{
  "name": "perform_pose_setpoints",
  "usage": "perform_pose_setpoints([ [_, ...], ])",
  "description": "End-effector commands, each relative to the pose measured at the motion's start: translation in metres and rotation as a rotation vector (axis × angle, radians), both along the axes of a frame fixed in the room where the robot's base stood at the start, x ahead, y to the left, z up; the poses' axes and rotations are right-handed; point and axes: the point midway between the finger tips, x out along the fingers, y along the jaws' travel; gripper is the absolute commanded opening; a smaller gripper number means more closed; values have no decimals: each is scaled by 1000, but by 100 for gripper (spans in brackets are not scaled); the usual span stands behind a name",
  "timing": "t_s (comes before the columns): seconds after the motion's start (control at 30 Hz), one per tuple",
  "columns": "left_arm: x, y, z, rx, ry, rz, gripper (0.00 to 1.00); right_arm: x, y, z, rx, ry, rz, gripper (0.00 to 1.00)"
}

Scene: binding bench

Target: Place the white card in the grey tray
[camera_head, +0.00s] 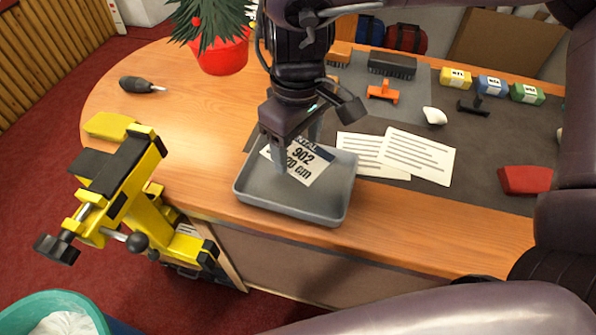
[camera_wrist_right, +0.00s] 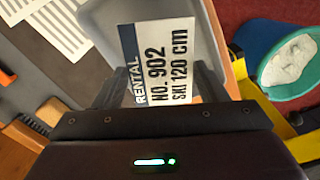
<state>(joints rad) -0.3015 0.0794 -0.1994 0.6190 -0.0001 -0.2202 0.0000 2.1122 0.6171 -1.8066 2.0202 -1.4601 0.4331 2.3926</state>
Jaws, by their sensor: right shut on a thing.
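The white card (camera_head: 309,158) has a dark blue band and black print reading "RENTAL NO. 902 SKI 120 cm". My right gripper (camera_head: 298,160) is shut on it, over the grey tray (camera_head: 293,207). In the right wrist view the card (camera_wrist_right: 160,62) stands out from between the two fingers, with part of the tray (camera_wrist_right: 98,16) behind it. The card appears within the tray's outline; I cannot tell whether it touches the tray floor. The tray is near the bench's front edge and looks otherwise empty. My left gripper is not in view.
Printed sheets (camera_head: 418,156) lie right of the tray on a dark mat. A yellow clamp-like stand (camera_head: 125,190) is at the left front. A potted plant (camera_head: 222,55) and a dark-handled tool (camera_head: 140,85) are behind. A teal bin (camera_head: 45,312) stands below; the wood left of the tray is clear.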

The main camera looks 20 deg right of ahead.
Motion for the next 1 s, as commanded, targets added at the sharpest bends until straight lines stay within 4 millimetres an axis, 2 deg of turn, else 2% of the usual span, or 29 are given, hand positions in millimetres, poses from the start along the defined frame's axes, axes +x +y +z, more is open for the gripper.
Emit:
perform_pose_setpoints([
  [0.03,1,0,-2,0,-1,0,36,-1,0,-14,2,7,0,45],
  [0.1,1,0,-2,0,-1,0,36,-1,0,-26,2,3,0,45],
  [0.33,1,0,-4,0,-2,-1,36,0,0,-46,0,1,0,45],
  [0.53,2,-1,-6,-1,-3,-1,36,0,0,-74,1,2,0,45],
  [0.97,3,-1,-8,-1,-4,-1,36,0,0,-82,1,-1,0,45],
  [1.0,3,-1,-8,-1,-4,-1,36,0,0,-82,1,-1,0,67],
])
